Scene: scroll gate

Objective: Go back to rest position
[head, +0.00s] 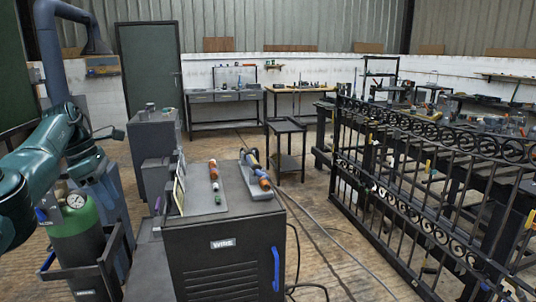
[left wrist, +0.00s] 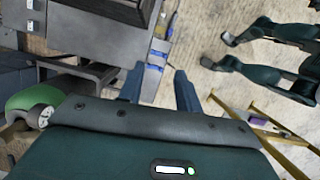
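My left arm enters the head view from the left edge and bends downward at the wrist, beside a green gas cylinder (head: 75,240). Its fingers cannot be made out clearly there. In the left wrist view my left gripper (left wrist: 157,92) has its two dark blue fingers apart, with nothing held between them. The black scroll gate (head: 430,190) stands at the right in the head view.
A dark welder cabinet (head: 225,255) stands in front, with markers and a torch-like tool on top. A grey cabinet (head: 155,145) stands behind it. Cables cross the wooden floor (head: 340,245) between cabinet and gate. Benches line the back wall.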

